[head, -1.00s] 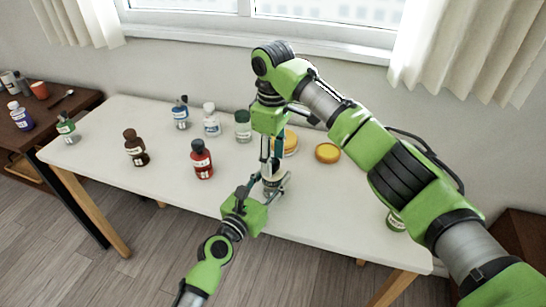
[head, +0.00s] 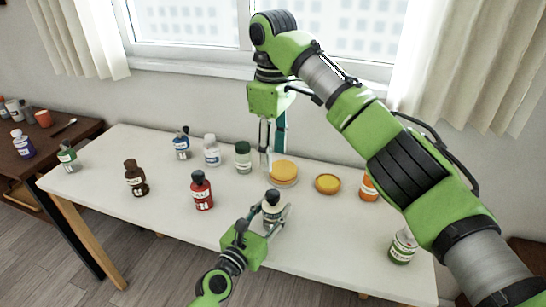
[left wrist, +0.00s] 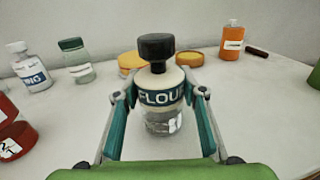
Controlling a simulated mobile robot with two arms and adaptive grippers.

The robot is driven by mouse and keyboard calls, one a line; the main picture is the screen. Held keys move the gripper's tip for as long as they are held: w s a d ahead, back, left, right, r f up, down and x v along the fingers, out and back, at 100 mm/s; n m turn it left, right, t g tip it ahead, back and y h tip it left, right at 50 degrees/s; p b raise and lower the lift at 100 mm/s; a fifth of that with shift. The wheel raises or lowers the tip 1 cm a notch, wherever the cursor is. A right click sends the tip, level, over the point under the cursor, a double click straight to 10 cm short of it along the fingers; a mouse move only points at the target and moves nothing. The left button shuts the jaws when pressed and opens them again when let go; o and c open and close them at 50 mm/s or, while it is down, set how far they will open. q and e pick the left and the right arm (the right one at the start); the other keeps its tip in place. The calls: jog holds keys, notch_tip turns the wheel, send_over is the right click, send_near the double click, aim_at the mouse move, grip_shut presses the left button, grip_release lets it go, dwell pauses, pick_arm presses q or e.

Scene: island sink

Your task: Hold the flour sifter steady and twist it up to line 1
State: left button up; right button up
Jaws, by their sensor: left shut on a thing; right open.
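The flour sifter (head: 272,209) stands upright near the front of the white table. In the left wrist view, the sifter (left wrist: 161,98) has a black knob on top, a cream upper part, a dark green band reading "FLOUR" and a clear lower part. My left gripper (head: 272,218) is shut around its body from the front; its fingers (left wrist: 160,110) press both sides in the left wrist view. My right gripper (head: 272,165) points down, open and empty, behind and above the sifter, apart from it. No line mark is readable.
A red bottle (head: 202,190) and a brown bottle (head: 136,178) stand left of the sifter. Yellow round containers (head: 327,184) lie behind it. The table between that bottle and the sifter is clear.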

dwell(0.4)
pick_arm(q)
jog(key=o, duration=1.3)
